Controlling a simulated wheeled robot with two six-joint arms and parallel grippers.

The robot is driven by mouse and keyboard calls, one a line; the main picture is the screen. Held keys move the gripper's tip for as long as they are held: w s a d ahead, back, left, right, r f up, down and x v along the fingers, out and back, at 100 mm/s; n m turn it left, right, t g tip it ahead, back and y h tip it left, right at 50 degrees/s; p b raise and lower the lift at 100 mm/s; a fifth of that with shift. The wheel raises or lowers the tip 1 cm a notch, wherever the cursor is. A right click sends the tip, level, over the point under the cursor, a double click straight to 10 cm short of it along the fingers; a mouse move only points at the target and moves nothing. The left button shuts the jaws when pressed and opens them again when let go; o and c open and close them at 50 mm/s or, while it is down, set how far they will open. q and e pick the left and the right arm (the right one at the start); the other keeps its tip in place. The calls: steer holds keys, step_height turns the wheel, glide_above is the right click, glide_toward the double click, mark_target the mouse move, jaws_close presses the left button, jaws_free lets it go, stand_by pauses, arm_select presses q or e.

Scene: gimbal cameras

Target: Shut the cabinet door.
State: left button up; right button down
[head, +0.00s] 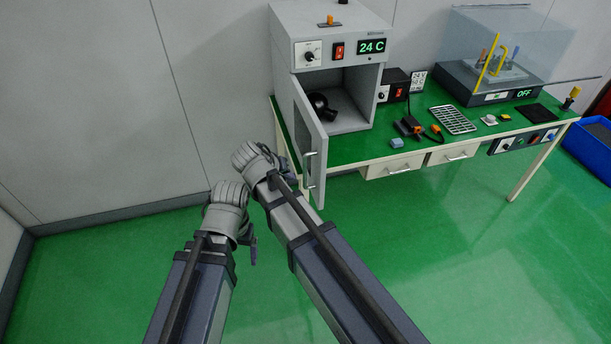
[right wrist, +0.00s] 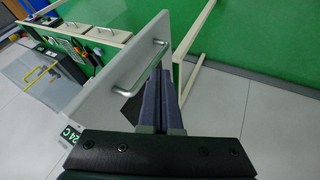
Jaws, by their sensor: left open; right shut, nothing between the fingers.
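The grey cabinet (head: 345,95) stands at the left end of the green-topped bench. Its door (head: 308,135) hangs open at the left side, swung out toward me. The door and its bar handle (right wrist: 138,66) also show in the right wrist view, with the handle on the face toward that camera. My right gripper (head: 262,160) is beside the door, to its left in the head view. Its shut, empty fingers (right wrist: 162,100) are close to the door; whether they touch it I cannot tell. My left gripper (head: 228,200) is open, lower left, apart from the door; its fingertips are hard to see.
A dark round object (head: 320,104) sits inside the cabinet. The bench (head: 440,145) also carries a black power box (head: 393,86), a metal rack (head: 452,120) and a clear-covered station (head: 500,75). A blue bin (head: 590,148) is at far right. The floor left of the door is clear.

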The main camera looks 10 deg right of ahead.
steer(key=b, duration=0.8)
glide_toward(318, 182)
step_height(318, 182, down, 4)
steer(key=w+a, duration=0.2)
steer(key=shift+d, duration=2.05)
